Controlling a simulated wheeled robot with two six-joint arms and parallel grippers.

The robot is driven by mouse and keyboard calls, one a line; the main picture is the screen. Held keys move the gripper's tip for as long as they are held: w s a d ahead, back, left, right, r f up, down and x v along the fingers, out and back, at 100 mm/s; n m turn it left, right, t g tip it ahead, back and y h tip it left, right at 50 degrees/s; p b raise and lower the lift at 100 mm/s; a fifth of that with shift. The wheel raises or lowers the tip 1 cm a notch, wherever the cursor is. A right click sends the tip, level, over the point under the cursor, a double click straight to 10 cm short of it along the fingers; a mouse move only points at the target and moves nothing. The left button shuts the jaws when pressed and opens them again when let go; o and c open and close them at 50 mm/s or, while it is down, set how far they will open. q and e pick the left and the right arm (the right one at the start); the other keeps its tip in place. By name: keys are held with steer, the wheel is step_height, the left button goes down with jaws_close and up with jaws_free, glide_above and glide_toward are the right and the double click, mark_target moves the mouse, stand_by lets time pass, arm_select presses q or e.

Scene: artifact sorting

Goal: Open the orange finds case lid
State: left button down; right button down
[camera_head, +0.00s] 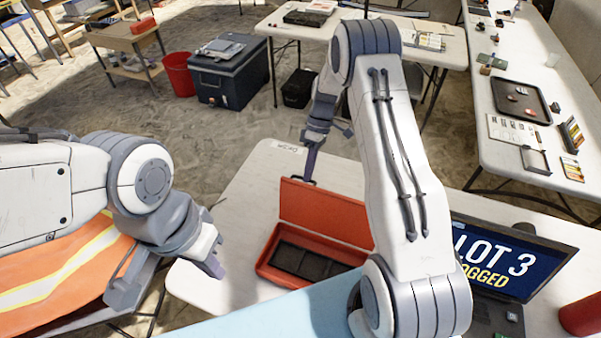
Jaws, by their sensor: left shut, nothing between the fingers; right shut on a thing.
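The orange finds case (264,264) sits on the white table with its lid (325,213) raised, standing up along the far side. The case's dark lined inside is visible. My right arm crosses in front of the case's right part and hides it. My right gripper (307,180) reaches down from behind and is shut on the lid at its upper edge. My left gripper (214,270) is shut and empty, to the left of the case near the table's left edge, apart from it.
A laptop (515,262) reading "LOT 3" stands right of my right arm, with a red cylinder (580,318) beside it. A light blue surface (290,318) lies in front of the case. An orange and yellow striped cloth (70,265) lies under my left arm.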

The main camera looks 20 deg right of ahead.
steer(key=shift+f, duration=0.2)
steer(key=shift+w+a, duration=0.1)
steer(key=shift+a, duration=0.05)
steer(key=c, duration=0.9)
jaws_free()
steer(key=shift+r, duration=0.1)
steer(key=b+v, duration=0.2)
steer(key=v, duration=0.8)
steer(key=shift+w+r+b, duration=0.15)
steer(key=shift+r+b, duration=0.05)
steer(key=shift+b, duration=0.2)
